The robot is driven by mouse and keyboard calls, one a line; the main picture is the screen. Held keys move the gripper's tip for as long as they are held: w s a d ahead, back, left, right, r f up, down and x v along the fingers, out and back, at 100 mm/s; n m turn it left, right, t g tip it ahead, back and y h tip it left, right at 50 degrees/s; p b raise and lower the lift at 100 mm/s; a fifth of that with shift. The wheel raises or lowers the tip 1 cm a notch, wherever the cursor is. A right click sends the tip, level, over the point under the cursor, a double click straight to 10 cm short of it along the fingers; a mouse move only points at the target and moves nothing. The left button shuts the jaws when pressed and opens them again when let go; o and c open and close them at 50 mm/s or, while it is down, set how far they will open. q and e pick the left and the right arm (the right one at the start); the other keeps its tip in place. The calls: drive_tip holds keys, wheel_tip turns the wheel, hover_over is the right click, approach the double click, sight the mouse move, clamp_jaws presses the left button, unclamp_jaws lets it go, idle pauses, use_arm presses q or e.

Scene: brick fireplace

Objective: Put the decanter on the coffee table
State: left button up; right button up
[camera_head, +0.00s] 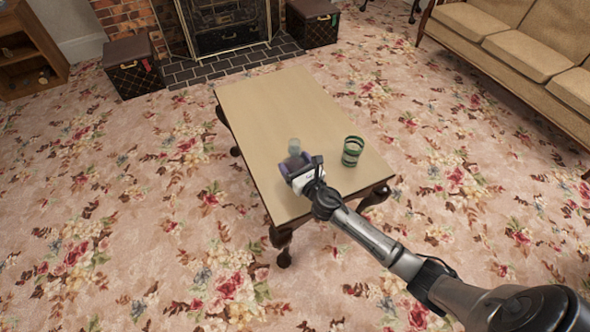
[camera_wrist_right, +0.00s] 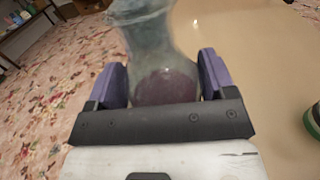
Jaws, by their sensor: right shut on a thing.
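The decanter (camera_head: 294,146) is a clear glass vessel with dark purple-red liquid low inside. It is at the near part of the wooden coffee table (camera_head: 265,100); I cannot tell whether its base touches the top. My right gripper (camera_head: 296,163) is shut on the decanter. In the right wrist view the decanter (camera_wrist_right: 150,50) stands between the two purple fingers (camera_wrist_right: 165,82), its wide mouth cut off by the top edge. My left gripper is not in view.
A green and clear striped glass (camera_head: 352,151) stands on the table right of the decanter. The far half of the table is bare. A sofa (camera_head: 520,50) is at the right, a fireplace (camera_head: 225,22) behind, and dark boxes (camera_head: 132,68) flank it.

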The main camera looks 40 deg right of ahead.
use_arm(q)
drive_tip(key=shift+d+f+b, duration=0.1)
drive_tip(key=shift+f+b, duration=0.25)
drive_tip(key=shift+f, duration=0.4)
use_arm(e)
drive_tip(key=shift+f, duration=0.8)
drive_tip(key=shift+f, duration=0.15)
drive_tip(key=o, duration=1)
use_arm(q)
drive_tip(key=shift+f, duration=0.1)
use_arm(e)
drive_tip(key=o, duration=0.3)
